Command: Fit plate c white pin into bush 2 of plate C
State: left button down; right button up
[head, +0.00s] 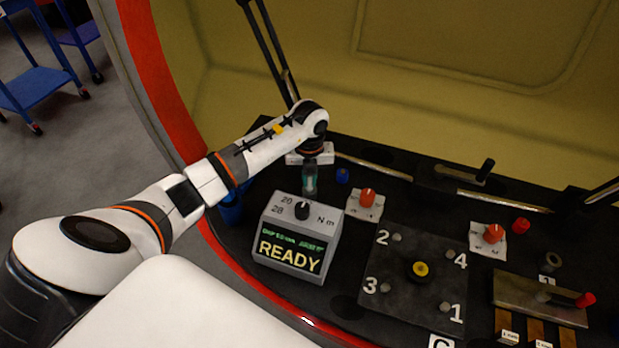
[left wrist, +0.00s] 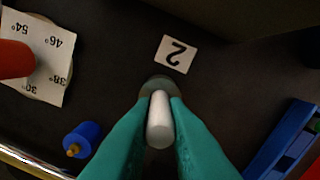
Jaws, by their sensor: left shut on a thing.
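My left gripper (head: 310,182) has teal fingers pointing down at the left part of the dark console. In the left wrist view, my left gripper (left wrist: 160,125) is shut on the white pin (left wrist: 160,122). A grey ring (left wrist: 158,86) shows on the console behind the pin, beside a white card marked 2 (left wrist: 174,53). I cannot tell whether the pin is in that ring or above it. Plate C (head: 388,296) is a dark square plate right of the gripper, apart from it. Its bush 2 (head: 397,237) is at the top left corner. My right gripper is not in view.
A red knob on a dial card (head: 367,196) and a blue piece (head: 343,176) are near the gripper. Plate C has a yellow-topped centre knob (head: 421,269). Lever handles (head: 486,169) stand behind.

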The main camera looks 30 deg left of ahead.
pick_arm(q)
jog(key=shift+f, duration=0.2)
jog(key=c, duration=1.4)
grip_release()
jog(key=shift+s+r, duration=0.1)
notch_tip(320, 180, up, 12)
